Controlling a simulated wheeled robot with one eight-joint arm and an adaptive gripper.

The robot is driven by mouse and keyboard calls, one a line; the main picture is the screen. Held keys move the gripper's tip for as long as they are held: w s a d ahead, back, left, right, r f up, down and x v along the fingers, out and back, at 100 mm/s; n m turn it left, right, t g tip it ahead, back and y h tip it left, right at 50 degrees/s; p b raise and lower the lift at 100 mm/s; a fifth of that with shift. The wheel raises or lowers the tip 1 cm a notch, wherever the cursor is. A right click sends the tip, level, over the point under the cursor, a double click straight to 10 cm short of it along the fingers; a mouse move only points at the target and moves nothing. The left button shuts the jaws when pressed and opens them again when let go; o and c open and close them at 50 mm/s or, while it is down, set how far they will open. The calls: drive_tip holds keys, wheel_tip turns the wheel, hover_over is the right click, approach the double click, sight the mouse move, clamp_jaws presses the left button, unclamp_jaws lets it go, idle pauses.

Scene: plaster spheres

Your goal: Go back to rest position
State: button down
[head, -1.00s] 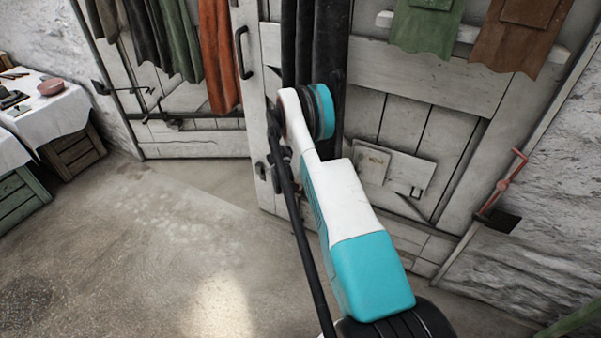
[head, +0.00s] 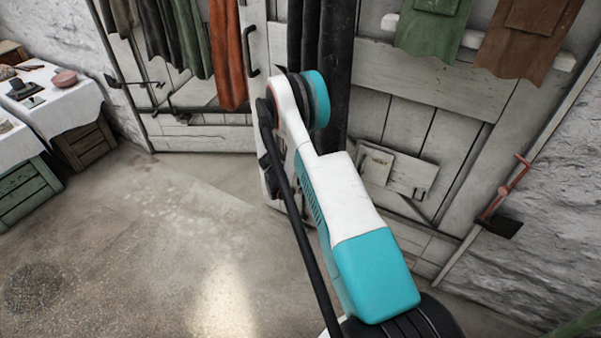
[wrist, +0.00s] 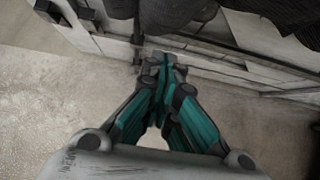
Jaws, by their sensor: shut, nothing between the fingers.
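My gripper (wrist: 165,62) shows in the wrist view with its teal and grey fingers brought together at the tips. It is shut and empty, above the bare floor near the foot of the white wooden doors. In the head view my white and teal arm rises in the middle of the picture and bends at a joint in front of the doors. The gripper itself cannot be made out in the head view.
The white plank doors (head: 420,120) stand close behind my arm, with hanging cloths (head: 228,60) above. A red handle (head: 508,185) is on the right. A cloth-covered table (head: 65,105) and a green crate (head: 25,190) are at left. The floor (head: 140,240) at left is clear.

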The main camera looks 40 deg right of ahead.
drive_tip(key=shift+s+a+r, duration=0.15)
drive_tip(key=shift+a+r, duration=0.15)
drive_tip(key=shift+r, duration=0.05)
drive_tip(key=w+a+r+m+t+y, duration=0.15)
drive_tip(key=a+r, duration=0.25)
drive_tip(key=r, duration=0.5)
drive_tip(key=a+r+m, duration=0.3)
drive_tip(key=a+r, duration=0.1)
drive_tip(key=r, duration=0.5)
drive_tip(key=s+a+r+m+y, duration=0.1)
drive_tip(key=s+a+r+m, duration=0.25)
drive_tip(key=r, duration=0.45)
drive_tip(key=s+a+r+m+y, duration=0.1)
drive_tip(key=s+a+r+m, duration=0.15)
drive_tip(key=a+r, duration=0.35)
drive_tip(key=s+a+r+m+t+y, duration=0.1)
drive_tip(key=s+a+r+m, duration=0.2)
drive_tip(key=s+a+r, duration=0.3)
drive_tip(key=s+a+r+m+t+y, duration=0.1)
drive_tip(key=s+a+r+m, duration=0.25)
drive_tip(key=s, duration=0.45)
drive_tip(key=s+a+m+y, duration=0.1)
drive_tip(key=s+a+m, duration=0.1)
drive_tip(key=s, duration=0.5)
drive_tip(key=s+a+m+y, duration=0.1)
drive_tip(key=s+a+m, duration=0.2)
drive_tip(key=s, duration=0.4)
drive_tip(key=shift+s+a+r+t, duration=0.15)
drive_tip(key=shift+a+t, duration=0.2)
drive_tip(key=shift+a, duration=0.45)
